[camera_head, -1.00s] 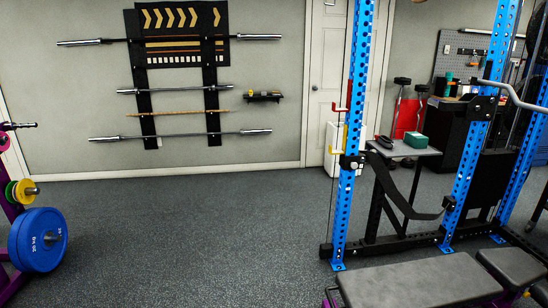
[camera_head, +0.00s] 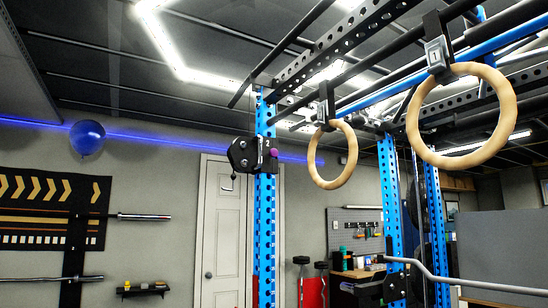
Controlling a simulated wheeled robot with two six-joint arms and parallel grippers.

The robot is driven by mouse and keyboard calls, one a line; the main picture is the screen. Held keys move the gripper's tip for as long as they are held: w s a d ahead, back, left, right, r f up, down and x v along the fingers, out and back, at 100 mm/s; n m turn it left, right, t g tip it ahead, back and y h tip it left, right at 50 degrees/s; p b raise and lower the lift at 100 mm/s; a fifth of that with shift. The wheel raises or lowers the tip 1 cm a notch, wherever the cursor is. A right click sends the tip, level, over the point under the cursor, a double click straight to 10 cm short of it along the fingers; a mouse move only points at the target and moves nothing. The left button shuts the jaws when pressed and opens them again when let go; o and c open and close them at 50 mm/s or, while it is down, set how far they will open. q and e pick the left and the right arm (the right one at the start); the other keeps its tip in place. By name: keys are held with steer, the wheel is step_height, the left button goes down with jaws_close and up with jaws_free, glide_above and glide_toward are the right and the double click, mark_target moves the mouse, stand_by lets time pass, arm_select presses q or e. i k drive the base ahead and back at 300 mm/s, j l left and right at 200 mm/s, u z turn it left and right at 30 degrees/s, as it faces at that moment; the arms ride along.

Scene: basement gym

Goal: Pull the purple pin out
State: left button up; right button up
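The purple pin (camera_head: 274,153) shows as a small purple knob on the right side of a black bracket (camera_head: 246,154). The bracket is mounted high on the blue perforated rack upright (camera_head: 265,220), near the middle of the view. The pin sits against the upright; how deep it goes in is hidden. Neither of my grippers is in view.
Two wooden gymnastic rings (camera_head: 333,154) hang from the rack's overhead beams to the right of the bracket. A grey curved bar (camera_head: 450,280) sticks out at the lower right. A white door (camera_head: 222,235) stands behind the upright.

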mark_target(273, 153)
steer(key=i+j+z, duration=0.15)
steer(key=z, duration=0.3)
steer(key=i+j+z, duration=0.1)
steer(key=z, duration=0.35)
steer(key=i+j+z, duration=0.1)
steer(key=j+z, duration=0.2)
steer(key=z, duration=0.2)
